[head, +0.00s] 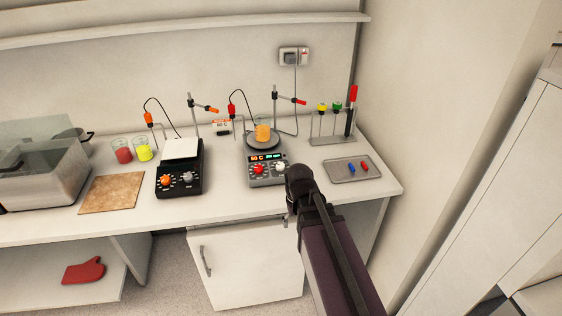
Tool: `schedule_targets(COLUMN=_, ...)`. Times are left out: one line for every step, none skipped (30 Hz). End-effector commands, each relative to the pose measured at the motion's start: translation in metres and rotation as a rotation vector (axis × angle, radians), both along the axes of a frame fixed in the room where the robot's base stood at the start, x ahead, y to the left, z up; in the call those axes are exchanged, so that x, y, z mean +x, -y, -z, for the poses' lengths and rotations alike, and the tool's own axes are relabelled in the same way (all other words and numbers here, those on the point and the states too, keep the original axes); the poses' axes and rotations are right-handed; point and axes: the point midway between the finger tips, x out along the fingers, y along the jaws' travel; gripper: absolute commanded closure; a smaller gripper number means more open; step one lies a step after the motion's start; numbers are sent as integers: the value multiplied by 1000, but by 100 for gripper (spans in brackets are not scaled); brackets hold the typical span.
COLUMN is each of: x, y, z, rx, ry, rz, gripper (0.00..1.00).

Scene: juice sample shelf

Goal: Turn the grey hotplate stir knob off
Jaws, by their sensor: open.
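The grey hotplate (267,181) stands on the bench, with a round plate on top and a lit display of orange and green digits. Its front has a red knob (258,169) on the left and a white knob (280,167) on the right. Labels are too small to read, so I cannot tell by marking which is for stirring. A beaker of orange liquid (263,131) stands on the plate. My gripper (294,177) is at the end of my arm, just right of the white knob in the picture. Its fingers are mostly hidden by the wrist; contact cannot be seen.
A black hotplate (180,186) with a white square top stands to the left. A metal tray (342,178) with a blue and a red item lies to the right, before a rack (333,140). Stands with probes and cables rise behind both hotplates. A cabinet (245,262) is below.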

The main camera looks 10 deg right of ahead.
Motion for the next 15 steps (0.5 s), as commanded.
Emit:
schedule_targets(x=18, y=0, z=-16, rx=-1, ry=0, rz=-3, gripper=18)
schedule_targets(x=25, y=0, z=-21, rx=-1, ry=0, rz=-4, gripper=18)
schedule_targets(x=36, y=0, z=-28, rx=-2, ry=0, rz=-6, gripper=18)
schedule_targets(x=45, y=0, z=-34, rx=-3, ry=0, rz=-8, gripper=18)
schedule_targets(x=53, y=0, z=-40, rx=-3, ry=0, rz=-10, gripper=18)
schedule_targets(x=65, y=0, z=-48, rx=-4, ry=0, rz=-12, gripper=18)
schedule_targets(x=74, y=-3, z=-54, rx=-4, ry=0, rz=-11, gripper=18)
schedule_targets(x=84, y=-4, z=-60, rx=-5, ry=0, rz=-13, gripper=18)
schedule_targets(x=96, y=-4, z=-68, rx=-6, ry=1, rz=-15, gripper=18)
schedule_targets(x=105, y=-5, z=-74, rx=-6, ry=1, rz=-17, gripper=18)
schedule_targets(x=114, y=-5, z=-79, rx=-7, ry=1, rz=-19, gripper=18)
schedule_targets(x=126, y=-5, z=-87, rx=-8, ry=1, rz=-22, gripper=18)
schedule_targets(x=135, y=-5, z=-93, rx=-8, ry=1, rz=-24, gripper=18)
schedule_targets(x=143, y=-5, z=-99, rx=-9, ry=1, rz=-25, gripper=18)
schedule_targets(x=155, y=-5, z=-107, rx=-10, ry=1, rz=-28, gripper=18)
